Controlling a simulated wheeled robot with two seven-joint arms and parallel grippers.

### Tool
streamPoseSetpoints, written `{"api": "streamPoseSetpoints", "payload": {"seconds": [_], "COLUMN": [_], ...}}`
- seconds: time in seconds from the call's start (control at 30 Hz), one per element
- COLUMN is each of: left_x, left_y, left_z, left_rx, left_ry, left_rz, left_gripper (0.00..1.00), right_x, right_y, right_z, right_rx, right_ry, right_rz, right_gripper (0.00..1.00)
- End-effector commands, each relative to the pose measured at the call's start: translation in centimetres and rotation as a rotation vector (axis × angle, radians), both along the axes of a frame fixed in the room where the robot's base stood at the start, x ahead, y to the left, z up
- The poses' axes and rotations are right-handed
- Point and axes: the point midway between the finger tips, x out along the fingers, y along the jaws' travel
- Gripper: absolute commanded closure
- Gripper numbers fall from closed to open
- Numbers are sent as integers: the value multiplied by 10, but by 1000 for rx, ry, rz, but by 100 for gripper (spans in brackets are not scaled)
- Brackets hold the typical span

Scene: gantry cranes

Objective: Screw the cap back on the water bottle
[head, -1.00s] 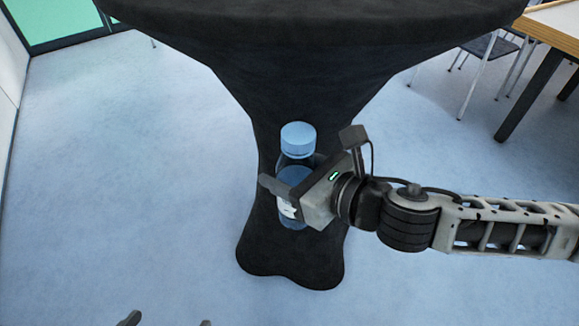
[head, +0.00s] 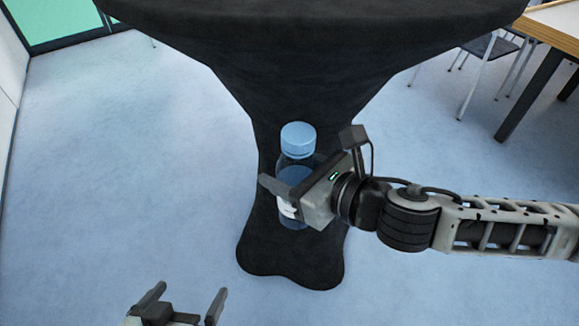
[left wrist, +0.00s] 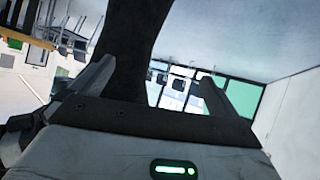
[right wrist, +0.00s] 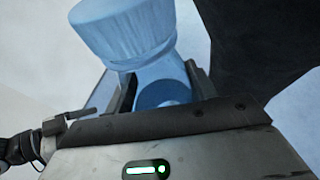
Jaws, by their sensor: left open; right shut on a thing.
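The clear blue water bottle (head: 297,170) is held upright in the air, in front of the black-draped table. Its light blue cap (head: 298,137) sits on the top of the neck; I cannot tell how tightly. My right gripper (head: 284,192) is shut on the bottle's body. In the right wrist view the bottle (right wrist: 160,85) is between the fingers, with the cap (right wrist: 122,28) beyond them. My left gripper (head: 188,298) is open and empty at the bottom of the head view, below and left of the bottle. In the left wrist view the left fingers (left wrist: 157,85) are apart with nothing between.
A tall round table (head: 310,25) under a black cloth stands straight ahead, behind the bottle. A wooden-topped table (head: 556,25) and chairs (head: 487,50) are at the far right. The floor (head: 140,150) to the left is clear.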

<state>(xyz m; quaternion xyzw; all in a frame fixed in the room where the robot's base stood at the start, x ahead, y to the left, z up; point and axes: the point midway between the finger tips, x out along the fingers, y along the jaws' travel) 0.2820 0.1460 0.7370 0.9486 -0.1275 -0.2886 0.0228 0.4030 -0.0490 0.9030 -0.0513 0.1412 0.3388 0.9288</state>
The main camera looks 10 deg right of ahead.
Motion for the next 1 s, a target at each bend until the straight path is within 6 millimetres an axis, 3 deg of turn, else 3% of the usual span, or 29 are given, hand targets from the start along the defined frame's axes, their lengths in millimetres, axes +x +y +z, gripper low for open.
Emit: {"api": "streamPoseSetpoints", "payload": {"seconds": [0.1, 0.2, 0.67, 0.77, 1.0], "left_x": [18, 23, 23, 23, 23], "left_y": [-8, -10, -10, -10, -10], "left_z": [-7, -9, -10, -9, -9], "left_rx": [-4, -4, -3, -3, -4], "left_ry": [-1, 1, 1, 1, 0], "left_rz": [-5, -7, -7, -7, -7], "left_gripper": [0, 0, 0, 0, 0], "right_x": [0, 0, 0, 0, -1], "right_y": [0, 0, -6, -22, -89], "right_z": [1, 1, 3, 4, -2], "right_rx": [1, 1, 6, 7, 0], "right_ry": [-2, -2, 3, 10, 8], "right_rz": [0, 0, -70, -179, -502], "right_gripper": [100, 100, 100, 100, 100]}}
